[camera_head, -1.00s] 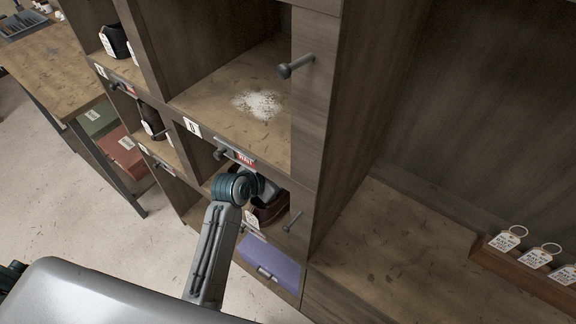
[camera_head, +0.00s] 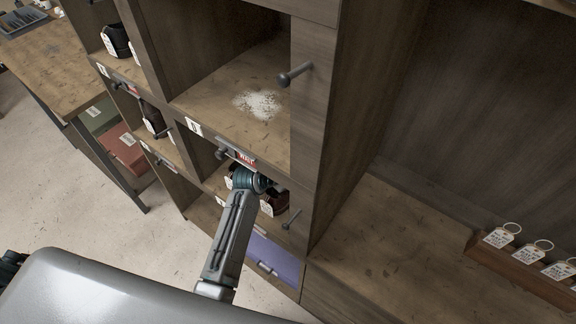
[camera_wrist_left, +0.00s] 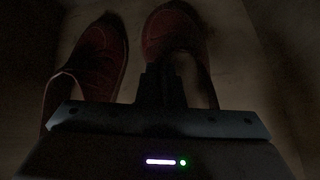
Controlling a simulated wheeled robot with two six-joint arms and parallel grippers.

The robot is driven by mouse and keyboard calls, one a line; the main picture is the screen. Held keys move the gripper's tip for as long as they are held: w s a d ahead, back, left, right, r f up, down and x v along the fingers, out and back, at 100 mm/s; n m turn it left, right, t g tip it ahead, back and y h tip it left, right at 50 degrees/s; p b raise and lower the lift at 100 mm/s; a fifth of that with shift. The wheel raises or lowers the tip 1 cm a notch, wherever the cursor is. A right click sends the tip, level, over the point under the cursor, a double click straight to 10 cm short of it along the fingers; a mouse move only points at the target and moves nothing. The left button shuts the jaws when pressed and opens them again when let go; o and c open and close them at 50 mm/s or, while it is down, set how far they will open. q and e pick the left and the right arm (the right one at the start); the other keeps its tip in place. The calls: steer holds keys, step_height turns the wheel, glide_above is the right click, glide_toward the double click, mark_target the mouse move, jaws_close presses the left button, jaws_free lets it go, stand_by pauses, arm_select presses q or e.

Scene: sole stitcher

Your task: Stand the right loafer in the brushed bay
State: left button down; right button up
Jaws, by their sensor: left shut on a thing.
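My left gripper (camera_wrist_left: 163,85) reaches into the lower bay under the shelf with the red label; in the head view its fingertips are hidden. In the dim left wrist view two dark red shoes lie side by side, toes away from the camera. The fingers are closed on the right-hand shoe (camera_wrist_left: 170,32); the left-hand shoe (camera_wrist_left: 98,62) is beside it, apart from the fingers. My right gripper is out of view.
A purple box (camera_head: 272,262) sits below the bay. A bench (camera_head: 385,240) with a tag rack (camera_head: 520,262) lies to the right. Neighbouring bays hold dark shoes.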

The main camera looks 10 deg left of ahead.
arm_select(q)
steer(key=c, duration=1.6)
jaws_free()
steer(key=shift+o, duration=0.2)
steer(key=b+v, duration=0.1)
steer(key=v, duration=0.6)
steer(key=shift+s+r, duration=0.2)
steer(key=shift+r, duration=0.05)
